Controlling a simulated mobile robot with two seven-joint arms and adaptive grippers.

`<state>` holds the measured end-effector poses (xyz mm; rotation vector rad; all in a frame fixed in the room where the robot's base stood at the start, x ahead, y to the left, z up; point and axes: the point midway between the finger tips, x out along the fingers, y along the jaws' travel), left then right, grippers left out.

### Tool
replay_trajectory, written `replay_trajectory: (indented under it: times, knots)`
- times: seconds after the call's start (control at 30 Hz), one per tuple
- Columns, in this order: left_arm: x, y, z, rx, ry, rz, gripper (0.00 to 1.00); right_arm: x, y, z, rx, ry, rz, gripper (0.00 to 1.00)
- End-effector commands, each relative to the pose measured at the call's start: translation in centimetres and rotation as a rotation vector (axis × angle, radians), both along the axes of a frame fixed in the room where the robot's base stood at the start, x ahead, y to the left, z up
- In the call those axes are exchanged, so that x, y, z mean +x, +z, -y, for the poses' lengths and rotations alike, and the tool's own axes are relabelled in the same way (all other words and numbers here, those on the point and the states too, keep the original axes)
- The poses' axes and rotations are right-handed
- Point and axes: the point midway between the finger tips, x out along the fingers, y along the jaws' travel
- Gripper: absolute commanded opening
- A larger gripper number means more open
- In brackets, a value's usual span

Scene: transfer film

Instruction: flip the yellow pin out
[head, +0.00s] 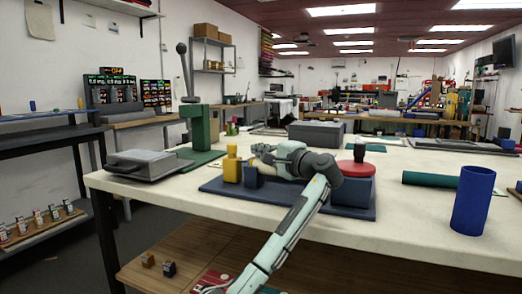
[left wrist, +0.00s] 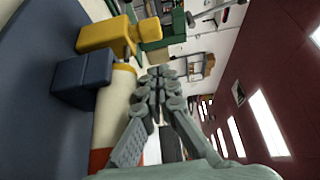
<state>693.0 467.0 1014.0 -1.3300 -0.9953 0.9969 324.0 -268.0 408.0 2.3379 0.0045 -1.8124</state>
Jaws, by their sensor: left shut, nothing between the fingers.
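The yellow pin (head: 231,166) stands at the left end of a dark blue base (head: 330,206) on the white table. It shows large at upper left in the left wrist view (left wrist: 103,37), with a narrower yellow knob at its end. A dark blue block (head: 253,178) stands just right of it, also in the left wrist view (left wrist: 84,80). My left gripper (head: 258,152) is shut and empty, just right of the pin's upper part. Its closed fingers (left wrist: 158,76) lie beside a cream cylinder (left wrist: 117,97) and look apart from the pin. My right gripper is out of view.
A red round part (head: 356,168) sits at the base's right end. A green lever press (head: 201,130) and a grey case (head: 143,165) stand to the left. A blue cylinder (head: 473,200) stands at right, near a green roll (head: 430,179). The table front is mostly clear.

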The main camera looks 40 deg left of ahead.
Motion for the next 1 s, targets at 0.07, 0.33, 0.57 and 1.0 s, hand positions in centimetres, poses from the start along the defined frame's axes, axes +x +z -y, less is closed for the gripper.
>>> replay_trajectory:
  times: [0.07, 0.33, 0.57, 1.0]
  knots:
    - [-0.6, -0.2, 2.5, -0.001, -0.007, 0.003, 0.00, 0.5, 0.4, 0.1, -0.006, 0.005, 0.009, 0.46]
    - [-2.2, -0.1, 7.8, -0.002, -0.004, 0.002, 0.00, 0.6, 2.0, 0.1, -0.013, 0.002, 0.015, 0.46]
    - [-2.8, 0.0, 9.6, 0.001, -0.002, 0.001, 0.00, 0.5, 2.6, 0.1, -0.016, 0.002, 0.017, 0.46]
    - [-2.8, 0.0, 9.7, 0.001, -0.002, 0.001, 0.00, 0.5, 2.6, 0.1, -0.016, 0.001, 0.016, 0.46]
